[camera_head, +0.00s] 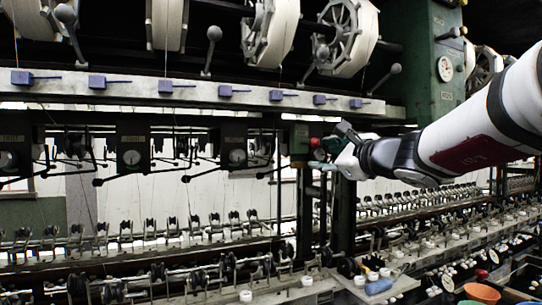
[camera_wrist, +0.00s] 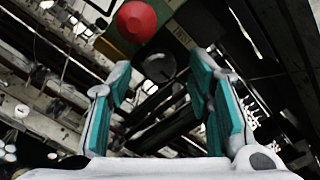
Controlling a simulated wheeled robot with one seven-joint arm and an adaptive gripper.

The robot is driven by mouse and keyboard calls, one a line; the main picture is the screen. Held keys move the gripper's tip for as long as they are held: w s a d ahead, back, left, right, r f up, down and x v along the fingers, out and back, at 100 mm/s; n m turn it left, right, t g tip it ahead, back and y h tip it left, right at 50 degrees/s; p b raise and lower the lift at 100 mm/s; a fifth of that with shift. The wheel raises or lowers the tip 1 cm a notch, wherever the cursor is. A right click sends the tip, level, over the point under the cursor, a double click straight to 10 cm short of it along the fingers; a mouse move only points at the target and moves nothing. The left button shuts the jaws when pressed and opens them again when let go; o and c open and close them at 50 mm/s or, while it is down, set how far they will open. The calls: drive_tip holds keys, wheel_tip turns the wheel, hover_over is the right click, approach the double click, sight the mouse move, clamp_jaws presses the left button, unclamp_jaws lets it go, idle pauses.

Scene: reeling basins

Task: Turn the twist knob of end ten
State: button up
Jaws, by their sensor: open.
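My gripper (camera_head: 324,156) is open and empty, its teal pads pointing left at the box on the dark post in the head view. In the wrist view the two fingers of my gripper (camera_wrist: 160,72) stand wide apart. A dark round knob (camera_wrist: 160,67) shows between and beyond the fingertips, with no visible contact. A red round button (camera_wrist: 137,20) is just above it. In the head view the red button (camera_head: 315,142) shows beside the fingertips; the dark knob is hidden or too small to tell there.
A pale rail (camera_head: 190,92) with several purple levers (camera_head: 172,86) runs above. Black boxes with round dials (camera_head: 131,157) hang to the left. White reels (camera_head: 270,32) are overhead.

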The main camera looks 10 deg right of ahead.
drive_tip(key=shift+w, duration=0.15)
clamp_jaws()
idle(0.4)
